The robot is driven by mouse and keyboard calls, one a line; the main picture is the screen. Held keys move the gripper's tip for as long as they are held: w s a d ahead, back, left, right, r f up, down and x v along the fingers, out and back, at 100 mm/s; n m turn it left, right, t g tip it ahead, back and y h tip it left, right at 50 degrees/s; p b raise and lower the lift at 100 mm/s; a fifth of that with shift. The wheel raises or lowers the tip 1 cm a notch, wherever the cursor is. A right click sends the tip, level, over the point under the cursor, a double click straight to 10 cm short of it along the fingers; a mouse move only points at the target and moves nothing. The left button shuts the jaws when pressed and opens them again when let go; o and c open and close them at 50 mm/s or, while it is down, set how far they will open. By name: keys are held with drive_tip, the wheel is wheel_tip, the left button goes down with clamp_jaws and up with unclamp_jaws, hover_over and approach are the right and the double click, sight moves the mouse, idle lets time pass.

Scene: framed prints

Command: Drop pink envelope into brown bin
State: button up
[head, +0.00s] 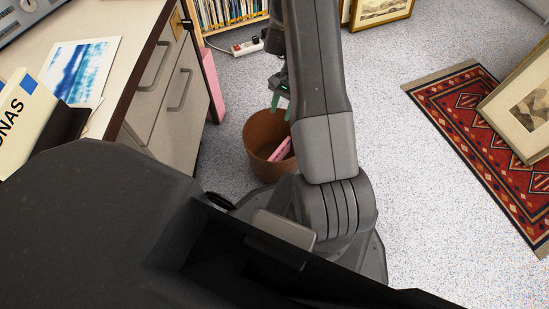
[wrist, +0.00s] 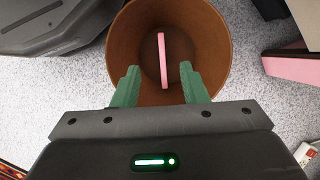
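The brown bin (head: 254,140) stands on the floor beside the desk cabinet, and its round opening (wrist: 207,30) faces the camera in the wrist view. The pink envelope (head: 281,149) is inside the bin, leaning at a tilt near its right side. In the wrist view the envelope (wrist: 162,58) shows nearly edge-on as a thin pink strip within the bin. My gripper (head: 281,106) is above the bin's far side. In the wrist view my gripper's green fingers (wrist: 167,84) are spread apart with nothing between them that I can see held.
A cabinet (head: 170,100) stands left of the bin, with a pink object (head: 212,85) beside it. A power strip (head: 247,46) lies near the bookshelf. A red rug (head: 480,130) and framed print (head: 525,105) are at right. Speckled floor between is clear.

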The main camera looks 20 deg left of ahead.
drive_tip(key=a+p+v, duration=0.1)
drive_tip(key=p+v, duration=0.2)
drive_tip(key=v, duration=0.8)
drive_tip(key=shift+d+r, duration=0.2)
drive_tip(key=shift+d, duration=0.3)
drive_tip(key=b+x, duration=0.5)
drive_tip(key=x, duration=0.9)
drive_tip(key=shift+r+p, duration=1.95)
drive_tip(key=shift+r, duration=0.3)
drive_tip(key=shift+f, duration=0.1)
